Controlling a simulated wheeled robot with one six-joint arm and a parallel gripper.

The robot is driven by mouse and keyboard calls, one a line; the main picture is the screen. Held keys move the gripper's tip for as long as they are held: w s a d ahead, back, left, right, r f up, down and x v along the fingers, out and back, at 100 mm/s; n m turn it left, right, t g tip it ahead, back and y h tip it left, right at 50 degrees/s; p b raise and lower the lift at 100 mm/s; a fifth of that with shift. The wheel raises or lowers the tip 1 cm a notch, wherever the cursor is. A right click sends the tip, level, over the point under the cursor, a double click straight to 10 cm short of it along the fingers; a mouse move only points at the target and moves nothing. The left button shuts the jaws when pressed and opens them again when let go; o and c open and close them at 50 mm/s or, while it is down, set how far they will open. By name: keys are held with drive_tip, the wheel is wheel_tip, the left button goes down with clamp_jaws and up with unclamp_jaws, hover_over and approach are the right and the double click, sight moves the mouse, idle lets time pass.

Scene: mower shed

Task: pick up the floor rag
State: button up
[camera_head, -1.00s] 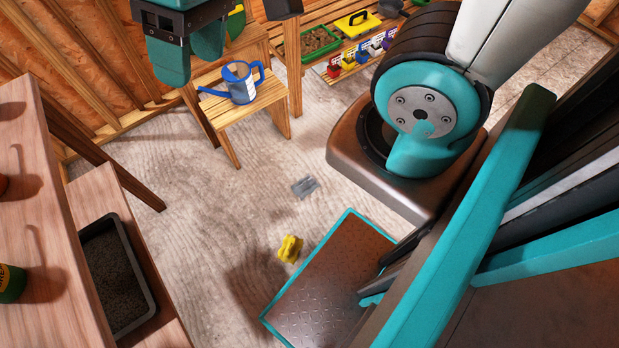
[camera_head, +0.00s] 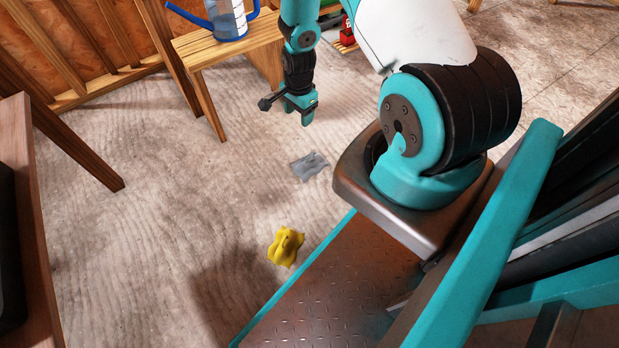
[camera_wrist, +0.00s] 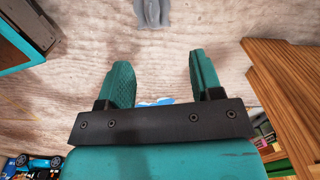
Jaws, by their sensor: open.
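A crumpled grey cloth (camera_head: 310,166) lies on the floor near the middle of the head view. A crumpled yellow cloth-like thing (camera_head: 286,246) lies on the floor closer to me, beside my base. I cannot tell from looks alone which is the floor rag. My gripper (camera_head: 306,112) points down above the floor, just beyond the grey cloth and apart from it. In the wrist view my gripper (camera_wrist: 159,65) has its two fingers wide apart with nothing held between them. The grey cloth (camera_wrist: 152,12) shows at the top edge there, ahead of the fingertips and partly cut off.
A wooden stool (camera_head: 228,50) with a blue watering can (camera_head: 228,18) stands behind my gripper. A wooden bench (camera_head: 30,220) is at the left. A wooden structure (camera_wrist: 285,85) is at the right in the wrist view. The floor between is clear.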

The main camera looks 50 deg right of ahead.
drive_tip(key=m+b, duration=0.1)
drive_tip(key=b, duration=0.1)
hover_over(310, 156)
wheel_tip(310, 156, down, 7)
drive_tip(key=f+b, duration=0.2)
drive_tip(key=f, duration=0.1)
drive_tip(key=f+b, duration=0.2)
drive_tip(key=f, duration=0.2)
drive_tip(key=f+b, duration=0.2)
drive_tip(key=f, duration=0.1)
drive_tip(key=shift+w+a+f, duration=0.15)
drive_tip(key=shift+w+a, duration=0.05)
drive_tip(key=shift+w, duration=0.05)
drive_tip(key=f+b, duration=0.2)
drive_tip(key=f, duration=0.1)
drive_tip(key=f+b, duration=0.3)
drive_tip(key=shift+s+d, duration=0.2)
drive_tip(key=shift+r, duration=0.1)
drive_tip(key=c, duration=1)
